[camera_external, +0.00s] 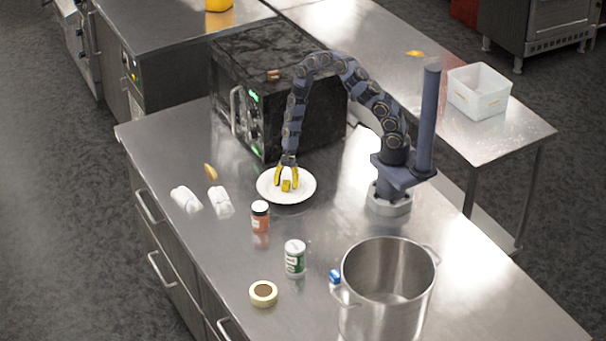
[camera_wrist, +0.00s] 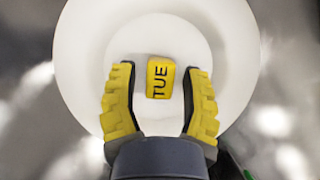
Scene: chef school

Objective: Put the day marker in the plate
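The day marker (camera_wrist: 161,78) is a small yellow block printed "TUE". In the wrist view it lies over the middle of the white plate (camera_wrist: 80,45) and appears to rest on it. In the external view the marker (camera_external: 286,186) is at the centre of the plate (camera_external: 304,195), in front of the black oven. My gripper (camera_wrist: 160,85) has its yellow fingers apart, one on each side of the marker, with a visible gap on both sides. The gripper (camera_external: 287,180) also shows low over the plate in the external view.
A black oven (camera_external: 270,90) stands close behind the plate. A red-labelled jar (camera_external: 260,217), a green-labelled jar (camera_external: 295,258), two white items (camera_external: 186,199) (camera_external: 220,201), a tape roll (camera_external: 263,293), a blue object (camera_external: 335,276) and a large pot (camera_external: 385,305) share the counter.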

